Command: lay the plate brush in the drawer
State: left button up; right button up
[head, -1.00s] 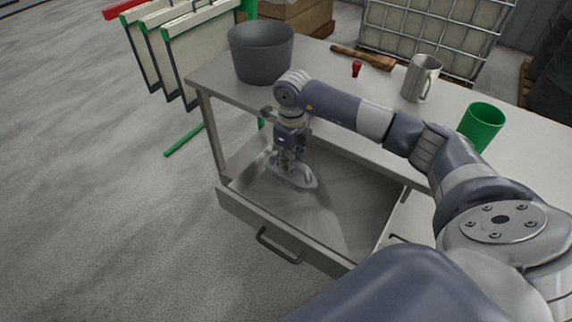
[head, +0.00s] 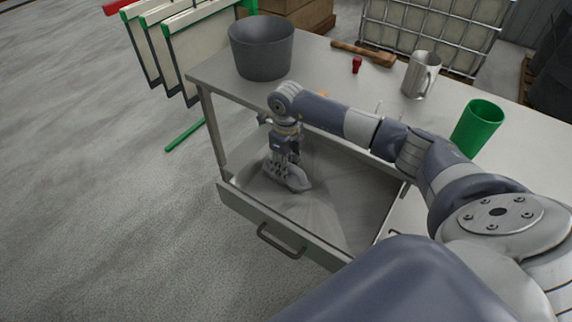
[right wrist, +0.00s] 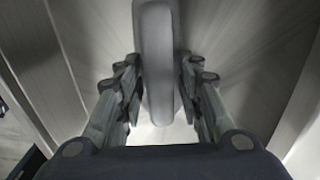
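The plate brush (right wrist: 158,65) is a grey, long rounded piece between the fingers of my right gripper (right wrist: 160,95) in the right wrist view. The finger pads lie against both its sides, so the gripper looks shut on it. In the head view the right gripper (head: 285,172) points down inside the open drawer (head: 345,208), with the brush (head: 299,184) at its tips, low over or on the drawer floor; I cannot tell whether it touches. The fingers hide part of the brush. My left gripper is not in view.
The drawer's front wall has a handle (head: 281,243). On the table (head: 330,75) above stand a dark grey bucket (head: 261,50), a wooden mallet (head: 362,52), a small red item (head: 356,64), a metal mug (head: 421,75) and a green cup (head: 477,127). The drawer's right part is clear.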

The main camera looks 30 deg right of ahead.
jog(key=shift+r, duration=0.1)
jog(key=shift+r, duration=0.25)
notch_tip(320, 180, up, 12)
jog(key=b, duration=0.1)
jog(key=shift+f+b, duration=0.15)
jog(key=shift+b, duration=0.2)
